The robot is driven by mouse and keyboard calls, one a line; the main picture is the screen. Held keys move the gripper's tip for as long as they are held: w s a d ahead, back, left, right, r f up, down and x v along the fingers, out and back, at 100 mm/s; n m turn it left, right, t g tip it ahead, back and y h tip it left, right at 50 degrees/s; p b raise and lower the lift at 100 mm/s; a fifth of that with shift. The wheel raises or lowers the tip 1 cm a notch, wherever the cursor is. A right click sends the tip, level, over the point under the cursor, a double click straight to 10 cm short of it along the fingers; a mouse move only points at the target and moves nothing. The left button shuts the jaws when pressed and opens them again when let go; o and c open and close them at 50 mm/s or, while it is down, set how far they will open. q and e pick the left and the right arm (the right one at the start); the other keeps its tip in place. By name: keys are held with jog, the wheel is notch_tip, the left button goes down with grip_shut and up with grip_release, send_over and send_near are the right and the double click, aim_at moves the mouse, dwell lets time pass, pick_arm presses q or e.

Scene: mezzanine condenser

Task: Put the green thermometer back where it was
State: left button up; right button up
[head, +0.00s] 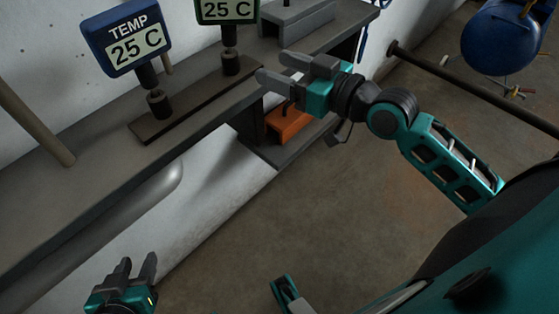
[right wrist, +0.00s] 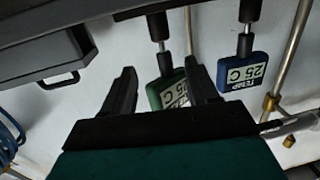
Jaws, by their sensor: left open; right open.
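The green thermometer (head: 228,9) stands upright with its stem in a dark socket on a long dark base board (head: 185,108); its top is cut off by the frame edge. It reads 25 C. It also shows upside down in the right wrist view (right wrist: 166,91), partly hidden behind a finger. The blue thermometer (head: 126,38) stands on the same board to its left. My right gripper (head: 274,67) is open and empty, just to the right of the green thermometer's stem, apart from it. My left gripper (head: 137,268) is open and empty, low and away from the shelf.
The board lies on a grey shelf (head: 90,158) along the white wall. A grey toolbox (head: 300,18) stands further right on it. An orange box (head: 288,122) sits on a lower shelf. A dark rail and a blue tank (head: 500,38) are at right.

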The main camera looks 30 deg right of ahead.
jog(key=s+a+f+g+h, duration=0.1)
jog(key=s+a+f, duration=0.1)
jog(key=f, duration=0.5)
jog(key=s+a+f+m+g+h, duration=0.1)
jog(key=s+a+f+g+h, duration=0.1)
jog(key=s+f, duration=0.3)
jog(key=s+a+f+m+g+h, duration=0.1)
jog(key=s+f, duration=0.3)
jog(key=f, duration=0.7)
jog(key=shift+s+a+g+h, duration=0.25)
jog(key=shift+a+g+h, duration=0.05)
jog(key=shift+a, duration=0.55)
pick_arm(q)
jog(key=shift+r, duration=0.1)
notch_tip(320, 180, up, 7)
jog(key=s+a+y+p, duration=0.1)
jog(key=a+p, duration=0.2)
jog(key=p, duration=0.9)
jog(key=shift+s+r, duration=0.2)
jog(key=shift+s, duration=0.15)
pick_arm(e)
notch_tip(320, 180, up, 8)
jog(key=s+d+h, duration=0.1)
jog(key=d, duration=0.2)
jog(key=shift+s+f, duration=0.15)
jog(key=shift+s, duration=0.1)
